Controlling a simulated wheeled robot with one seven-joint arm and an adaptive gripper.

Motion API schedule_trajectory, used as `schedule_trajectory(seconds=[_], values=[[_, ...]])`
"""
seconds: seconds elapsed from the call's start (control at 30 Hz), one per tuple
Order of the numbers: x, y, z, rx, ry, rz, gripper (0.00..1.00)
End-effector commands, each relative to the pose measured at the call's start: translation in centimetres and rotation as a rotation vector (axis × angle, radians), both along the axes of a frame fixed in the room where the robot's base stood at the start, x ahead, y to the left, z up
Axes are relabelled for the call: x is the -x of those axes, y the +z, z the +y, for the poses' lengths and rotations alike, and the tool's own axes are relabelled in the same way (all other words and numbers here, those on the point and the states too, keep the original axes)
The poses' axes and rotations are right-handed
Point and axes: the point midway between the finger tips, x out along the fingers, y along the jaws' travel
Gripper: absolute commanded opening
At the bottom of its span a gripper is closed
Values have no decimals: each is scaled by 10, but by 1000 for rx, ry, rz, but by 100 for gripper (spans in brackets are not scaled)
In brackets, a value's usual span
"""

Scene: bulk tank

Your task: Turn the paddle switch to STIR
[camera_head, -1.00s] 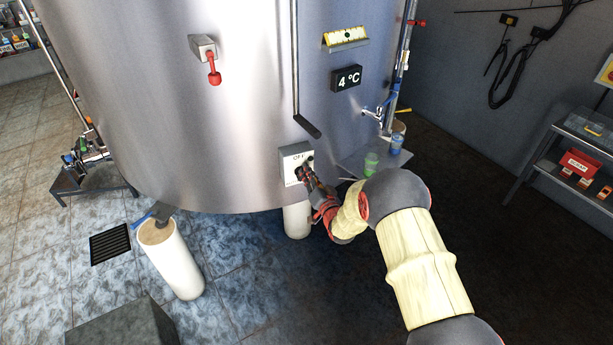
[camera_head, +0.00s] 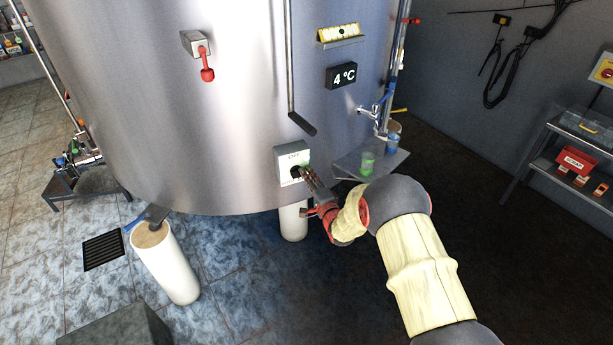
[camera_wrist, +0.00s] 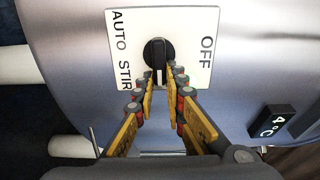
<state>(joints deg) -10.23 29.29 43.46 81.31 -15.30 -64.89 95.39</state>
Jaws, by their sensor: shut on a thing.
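The paddle switch (camera_wrist: 154,54) is a black knob on a white plate (camera_wrist: 196,22) marked AUTO, STIR and OFF. In the wrist view its handle lies upright in the picture, its lower end towards my gripper, and STIR is at the lower left. My gripper (camera_wrist: 162,76) is shut on the handle, with one finger on each side. In the head view the switch plate (camera_head: 287,154) is low on the tank front, and my gripper (camera_head: 302,174) reaches it from the lower right, partly hiding the knob.
The steel tank (camera_head: 240,110) fills the middle. A bar handle (camera_head: 302,124) hangs just above the switch. A red-handled lever (camera_head: 206,66) is at upper left and a 4 °C display (camera_head: 341,75) at upper right. A small shelf (camera_head: 385,165) with cups is close on the right.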

Motion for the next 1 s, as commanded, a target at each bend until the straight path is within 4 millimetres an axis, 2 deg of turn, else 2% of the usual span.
schedule_trajectory(seconds=[0.4, 0.97, 1.0], values=[[0, -6, -1, -169, -2, 77, 0], [0, -7, -1, -194, -3, 89, 0], [0, -7, -1, -194, -2, 89, 14]])
